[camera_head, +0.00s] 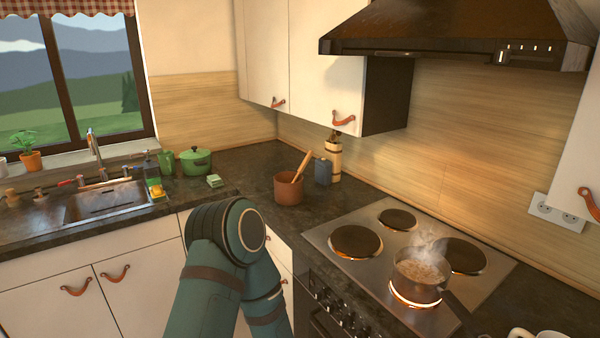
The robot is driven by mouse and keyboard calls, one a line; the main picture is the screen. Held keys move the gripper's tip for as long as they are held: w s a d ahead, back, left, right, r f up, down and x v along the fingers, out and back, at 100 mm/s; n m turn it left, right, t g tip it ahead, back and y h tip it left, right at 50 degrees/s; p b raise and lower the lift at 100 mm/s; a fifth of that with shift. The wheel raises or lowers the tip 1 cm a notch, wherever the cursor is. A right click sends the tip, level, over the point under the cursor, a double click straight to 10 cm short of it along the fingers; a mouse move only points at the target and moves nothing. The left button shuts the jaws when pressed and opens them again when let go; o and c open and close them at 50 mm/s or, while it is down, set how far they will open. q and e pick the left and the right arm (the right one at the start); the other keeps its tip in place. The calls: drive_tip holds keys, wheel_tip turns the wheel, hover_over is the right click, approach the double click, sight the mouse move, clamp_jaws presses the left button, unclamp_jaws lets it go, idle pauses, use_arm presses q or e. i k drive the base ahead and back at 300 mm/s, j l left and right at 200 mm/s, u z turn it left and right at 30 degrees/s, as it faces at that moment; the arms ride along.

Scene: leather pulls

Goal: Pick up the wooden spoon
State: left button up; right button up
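A wooden spoon (301,166) leans in a reddish-brown pot (288,190) on the dark counter, left of the stove. Its handle sticks up and tilts to the right; its lower end is hidden inside the pot. A teal arm link of mine shows at the bottom centre, in front of the counter and below the pot. Neither gripper is in view.
A steaming pan (420,272) sits on a glowing burner of the stove (345,270). A blue canister (322,171) and a light wooden holder (334,158) stand behind the pot. A green lidded pot (195,162) and yellow-green sponges are near the sink (105,200). Cabinets and hood overhang.

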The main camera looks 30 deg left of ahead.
sight(309, 155)
drive_tip(key=i+j+z, duration=0.2)
drive_tip(key=j, duration=0.75)
drive_tip(key=i+j+z, duration=0.25)
drive_tip(key=j, duration=0.7)
drive_tip(key=j+z, duration=0.2)
drive_tip(key=j, duration=0.8)
